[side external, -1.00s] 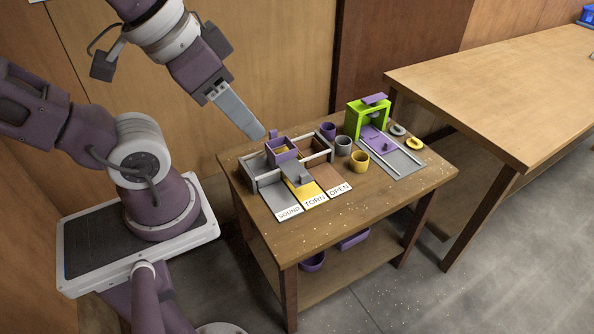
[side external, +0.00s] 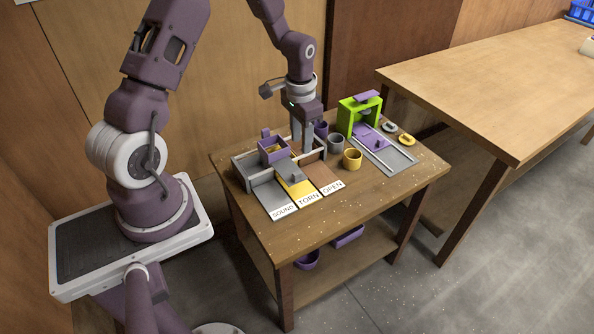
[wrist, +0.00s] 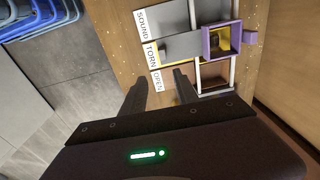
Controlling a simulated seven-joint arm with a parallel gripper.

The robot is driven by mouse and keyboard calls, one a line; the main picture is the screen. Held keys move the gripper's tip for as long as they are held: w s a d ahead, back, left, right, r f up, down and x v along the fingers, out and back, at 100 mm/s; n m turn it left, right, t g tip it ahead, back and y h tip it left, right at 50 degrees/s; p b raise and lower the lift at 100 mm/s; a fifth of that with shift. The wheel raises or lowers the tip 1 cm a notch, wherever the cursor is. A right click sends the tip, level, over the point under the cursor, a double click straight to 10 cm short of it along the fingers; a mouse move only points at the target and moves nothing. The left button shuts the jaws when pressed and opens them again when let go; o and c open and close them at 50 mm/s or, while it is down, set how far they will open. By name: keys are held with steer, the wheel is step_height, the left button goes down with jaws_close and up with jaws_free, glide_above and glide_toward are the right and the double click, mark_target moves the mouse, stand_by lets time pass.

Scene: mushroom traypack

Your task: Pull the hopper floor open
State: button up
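A purple open-topped box (side external: 273,150), seemingly the hopper, sits over the grey divided tray (side external: 243,172). A small brownish item lies inside the box in the wrist view (wrist: 219,42). A purple tab (wrist: 250,38) sticks out from its side. A grey piece with a raised knob (side external: 296,177) lies over the yellow TORN lane; I cannot tell whether it is the hopper floor. My gripper (side external: 301,150) points down over the tray's OPEN side, right of the box. In the wrist view its fingers (wrist: 160,88) are apart with nothing between them.
Purple, grey and yellow cups (side external: 352,159) stand right of the tray. A green frame (side external: 352,116) with a purple slide (side external: 371,137) stands behind them, beside grey and yellow rings (side external: 406,139). Cards SOUND, TORN and OPEN (side external: 333,187) lie in front. The table's front is clear.

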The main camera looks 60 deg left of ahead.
mark_target(297, 173)
steer(key=f, duration=0.4)
steer(key=a+f, duration=0.1)
steer(key=f, duration=0.7)
steer(key=shift+s+a+f, duration=0.15)
steer(key=shift+s+f, duration=0.1)
steer(key=shift+f, duration=0.05)
jaws_close()
stand_by(0.6)
